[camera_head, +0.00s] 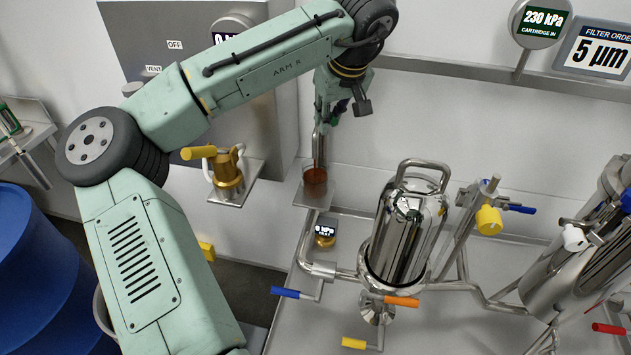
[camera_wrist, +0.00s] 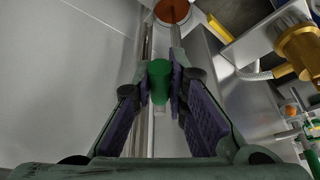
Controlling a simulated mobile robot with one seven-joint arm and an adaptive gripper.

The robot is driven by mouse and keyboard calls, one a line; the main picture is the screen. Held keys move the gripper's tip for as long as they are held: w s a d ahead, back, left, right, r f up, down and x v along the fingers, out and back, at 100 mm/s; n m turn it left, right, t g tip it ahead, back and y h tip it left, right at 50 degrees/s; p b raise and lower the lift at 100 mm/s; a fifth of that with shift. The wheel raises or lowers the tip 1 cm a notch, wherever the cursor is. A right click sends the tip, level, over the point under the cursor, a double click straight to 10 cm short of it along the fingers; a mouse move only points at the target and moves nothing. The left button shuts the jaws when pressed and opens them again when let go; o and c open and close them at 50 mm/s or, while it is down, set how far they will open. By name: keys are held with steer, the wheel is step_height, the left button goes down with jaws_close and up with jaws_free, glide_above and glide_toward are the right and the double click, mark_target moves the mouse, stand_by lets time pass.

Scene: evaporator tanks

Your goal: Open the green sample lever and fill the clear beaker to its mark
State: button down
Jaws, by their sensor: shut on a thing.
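The green sample lever (camera_wrist: 159,72) sits between the two finger pads of my gripper (camera_wrist: 160,88) in the wrist view, and the gripper is shut on it. In the head view my gripper (camera_head: 338,108) is at the wall pipe, above the beaker; the lever is hidden behind it there. The clear beaker (camera_head: 315,178) stands upright under the pipe's lower end and holds reddish-brown liquid. The liquid also shows as a round surface at the top of the wrist view (camera_wrist: 172,10). The beaker's mark is too small to make out.
The beaker stands on a small metal shelf (camera_head: 312,198). A brass valve with a yellow handle (camera_head: 226,170) is to its left. A steel filter housing (camera_head: 405,235) with blue, orange and yellow levers is to the right. A blue drum (camera_head: 40,280) stands at lower left.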

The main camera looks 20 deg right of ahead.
steer(key=a+m+h+p, duration=0.1)
steer(key=m, duration=0.1)
steer(key=a+m+h, duration=0.1)
steer(key=m, duration=0.1)
steer(key=a+m+p, duration=0.1)
steer(key=m, duration=0.1)
steer(key=shift+w+r+m+g+h+p, duration=0.15)
steer(key=shift+w+m+g+h+p, duration=0.15)
steer(key=shift+w+h, duration=0.1)
steer(key=shift+a+m, duration=0.1)
steer(key=shift+m, duration=0.3)
steer(key=c, duration=1.5)
jaws_free()
steer(key=v, duration=1.1)
steer(key=shift+s+a+r, duration=0.1)
steer(key=shift+a+r, duration=0.1)
steer(key=shift+r, duration=0.15)
